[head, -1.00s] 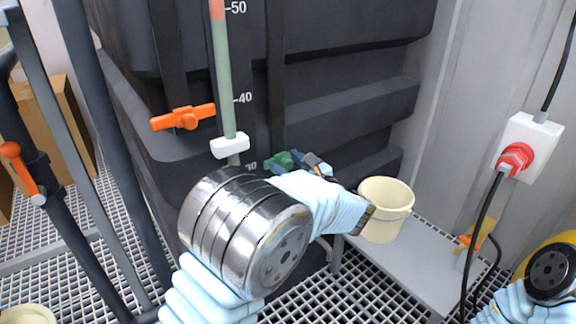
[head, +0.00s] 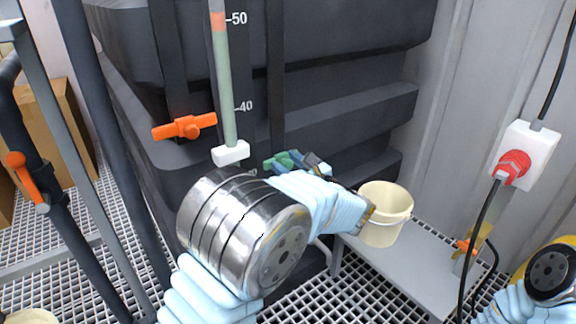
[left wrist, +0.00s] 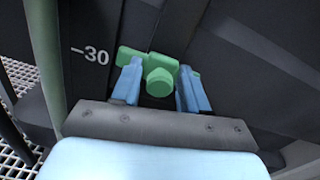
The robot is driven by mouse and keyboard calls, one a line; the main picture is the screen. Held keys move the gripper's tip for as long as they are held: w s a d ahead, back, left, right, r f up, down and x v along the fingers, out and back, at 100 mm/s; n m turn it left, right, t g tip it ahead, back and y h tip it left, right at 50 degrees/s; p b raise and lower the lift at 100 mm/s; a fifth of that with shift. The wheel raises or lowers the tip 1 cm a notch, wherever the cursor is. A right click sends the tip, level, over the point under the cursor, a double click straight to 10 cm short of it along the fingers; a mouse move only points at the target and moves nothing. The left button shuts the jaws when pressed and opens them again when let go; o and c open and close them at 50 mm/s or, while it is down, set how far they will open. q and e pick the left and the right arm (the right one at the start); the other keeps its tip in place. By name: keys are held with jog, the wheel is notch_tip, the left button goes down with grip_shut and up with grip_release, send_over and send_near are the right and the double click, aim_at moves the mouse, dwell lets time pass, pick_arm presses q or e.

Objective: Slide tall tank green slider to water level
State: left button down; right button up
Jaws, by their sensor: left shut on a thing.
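The dark tall tank (head: 330,55) bears a vertical gauge tube (head: 227,85), pale green with an orange stretch near the 50 mark. The green slider (head: 279,161) is right of the tube, near the 30 mark and well below 40. My left gripper (head: 300,166) is at the slider, seen from behind and partly hidden by my wrist. In the left wrist view, the blue fingers (left wrist: 160,80) are on either side of the green slider's round knob (left wrist: 160,83), right of the 30 mark. My left gripper is shut on it. My right gripper is out of view.
An orange handle (head: 185,127) and a white bracket (head: 231,153) on the gauge tube are left of the gripper. A cream bucket (head: 385,212) stands on a grey bench (head: 420,262) at right. A dark pipe with an orange lever (head: 27,178) is at far left.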

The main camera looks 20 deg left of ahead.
aim_at(276, 15)
pick_arm(q)
notch_tip(276, 15, up, 6)
jog(key=p, duration=0.4)
jog(key=shift+r, duration=0.15)
notch_tip(276, 15, up, 12)
jog(key=p, duration=0.9)
notch_tip(276, 15, up, 14)
jog(key=shift+f+p, duration=0.1)
jog(key=shift+p, duration=0.7)
jog(key=c, duration=0.9)
grip_release()
jog(key=shift+o, duration=0.2)
jog(key=b+v, duration=0.1)
jog(key=v, duration=1.3)
jog(key=shift+w+f, duration=0.1)
